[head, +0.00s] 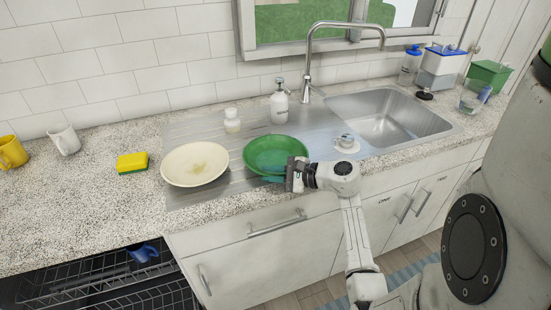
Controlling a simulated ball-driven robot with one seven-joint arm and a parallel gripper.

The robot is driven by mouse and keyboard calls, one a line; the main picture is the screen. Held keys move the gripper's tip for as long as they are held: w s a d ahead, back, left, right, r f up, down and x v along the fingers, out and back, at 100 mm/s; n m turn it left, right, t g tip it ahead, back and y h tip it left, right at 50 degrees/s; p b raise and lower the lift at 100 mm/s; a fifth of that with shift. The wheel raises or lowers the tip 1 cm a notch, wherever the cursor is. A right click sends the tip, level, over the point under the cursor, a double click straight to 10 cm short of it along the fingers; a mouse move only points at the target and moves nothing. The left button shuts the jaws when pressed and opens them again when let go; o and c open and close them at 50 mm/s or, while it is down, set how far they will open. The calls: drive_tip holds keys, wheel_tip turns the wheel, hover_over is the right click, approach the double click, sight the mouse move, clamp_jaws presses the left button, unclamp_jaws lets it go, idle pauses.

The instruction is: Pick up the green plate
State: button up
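The green plate (272,152) lies on the steel drainboard, just right of a cream plate. My gripper (287,178) is at the plate's front right rim, with its tip pointing left. It overlaps the rim in the picture. I cannot tell whether the fingers touch the plate or are closed on it, because the fingertips are small and partly hidden. The plate looks about level.
The cream plate (195,164) is close on the left. A soap bottle (279,106) and a small jar (232,121) stand behind. The sink (385,118) and faucet (309,60) are at right. An open dishwasher rack (110,285) is below left.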

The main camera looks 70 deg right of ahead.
clamp_jaws()
drive_tip(key=shift+r, duration=0.1)
idle(0.3)
drive_tip(key=shift+r, duration=0.5)
drive_tip(key=r, duration=0.1)
drive_tip(key=r+b, duration=0.1)
drive_tip(key=shift+s+r, duration=0.3)
drive_tip(key=shift+r, duration=0.1)
drive_tip(key=s+a+r+b, duration=0.2)
drive_tip(key=s+a+r, duration=0.4)
drive_tip(key=s+r, duration=0.3)
drive_tip(key=s, duration=0.3)
